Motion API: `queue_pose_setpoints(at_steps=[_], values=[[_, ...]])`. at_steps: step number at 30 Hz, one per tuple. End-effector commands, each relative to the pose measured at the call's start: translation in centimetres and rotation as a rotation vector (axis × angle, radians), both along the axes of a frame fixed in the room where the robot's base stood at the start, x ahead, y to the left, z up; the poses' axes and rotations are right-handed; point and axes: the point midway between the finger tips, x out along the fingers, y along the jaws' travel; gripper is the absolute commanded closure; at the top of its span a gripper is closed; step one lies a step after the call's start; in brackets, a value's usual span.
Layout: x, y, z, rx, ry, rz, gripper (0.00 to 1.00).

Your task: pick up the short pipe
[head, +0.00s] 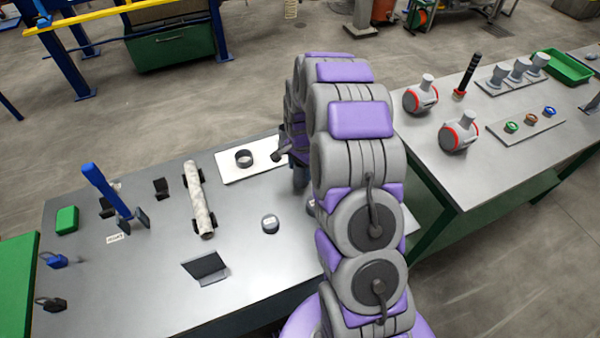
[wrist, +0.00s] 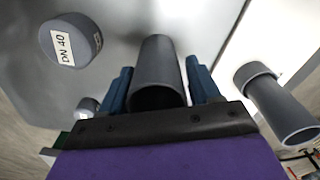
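In the wrist view, a plain dark grey short pipe (wrist: 157,62) stands between the two blue fingers of my gripper (wrist: 158,85), its open round end facing the camera. The fingers are on either side of it, with narrow gaps near the tips, so the gripper looks open around it. I cannot tell whether either finger touches the pipe. In the head view, my arm hides the pipe and most of the gripper.
A grey cap marked DN 40 (wrist: 72,42) and a smaller cap (wrist: 88,106) stand left of the gripper. A collared grey pipe (wrist: 278,105) is on the right.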

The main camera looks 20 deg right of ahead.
Motion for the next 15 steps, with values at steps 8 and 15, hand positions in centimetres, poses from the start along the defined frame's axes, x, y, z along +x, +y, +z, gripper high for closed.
queue_pose_setpoints(at_steps=[8,15], values=[[-0.01,0.07,0.0,0.0,0.001,-0.001,0.65],[-0.01,0.18,0.0,-0.001,0.001,0.0,0.78]])
